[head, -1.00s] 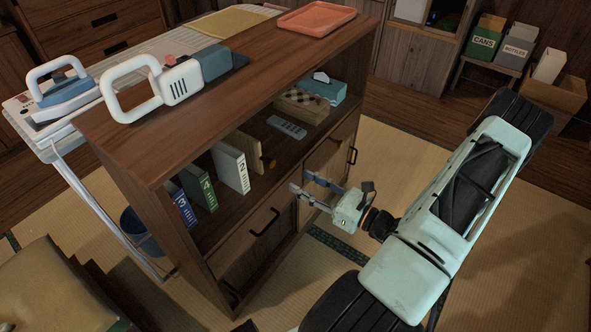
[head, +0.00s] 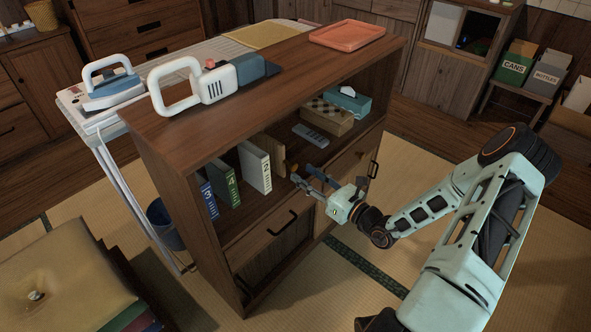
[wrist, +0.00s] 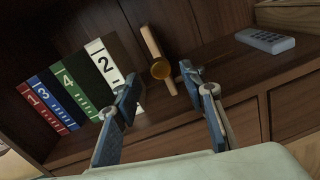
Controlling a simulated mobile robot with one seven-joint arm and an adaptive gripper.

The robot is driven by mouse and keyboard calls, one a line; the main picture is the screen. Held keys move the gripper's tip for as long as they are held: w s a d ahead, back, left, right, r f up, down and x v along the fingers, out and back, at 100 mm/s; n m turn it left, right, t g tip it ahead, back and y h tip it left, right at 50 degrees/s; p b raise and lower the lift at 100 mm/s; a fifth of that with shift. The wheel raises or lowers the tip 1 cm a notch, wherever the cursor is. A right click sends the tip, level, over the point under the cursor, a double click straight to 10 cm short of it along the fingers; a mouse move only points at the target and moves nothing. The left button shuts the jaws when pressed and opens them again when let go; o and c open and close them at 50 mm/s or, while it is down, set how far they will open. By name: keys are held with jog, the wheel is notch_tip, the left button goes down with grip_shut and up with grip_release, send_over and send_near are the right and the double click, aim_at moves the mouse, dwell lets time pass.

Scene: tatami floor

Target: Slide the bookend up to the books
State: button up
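The bookend is an upright wooden piece (wrist: 152,45) with an amber knob (wrist: 161,69); in the head view its panel (head: 278,156) stands on the shelf right of the books. A gap separates it from the white book 2 (wrist: 104,64). Left of that are green book 4 (wrist: 76,90), blue book 3 (wrist: 57,102) and red book 1 (wrist: 39,106), leaning slightly together in the wrist view. My gripper (wrist: 160,86) is open and empty, its fingers spread before the bookend. In the head view my gripper (head: 305,177) is at the shelf's front edge.
A grey remote (wrist: 265,40) lies right of the bookend. A checkered box (head: 326,117) and a tissue box (head: 349,101) stand farther right. The cabinet (head: 262,237) has drawers below the shelf; its top (head: 290,75) is above my gripper.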

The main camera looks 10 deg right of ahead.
aim_at(295, 168)
jog(key=b+x, duration=0.1)
jog(key=x, duration=0.4)
grip_shut()
dwell(0.3)
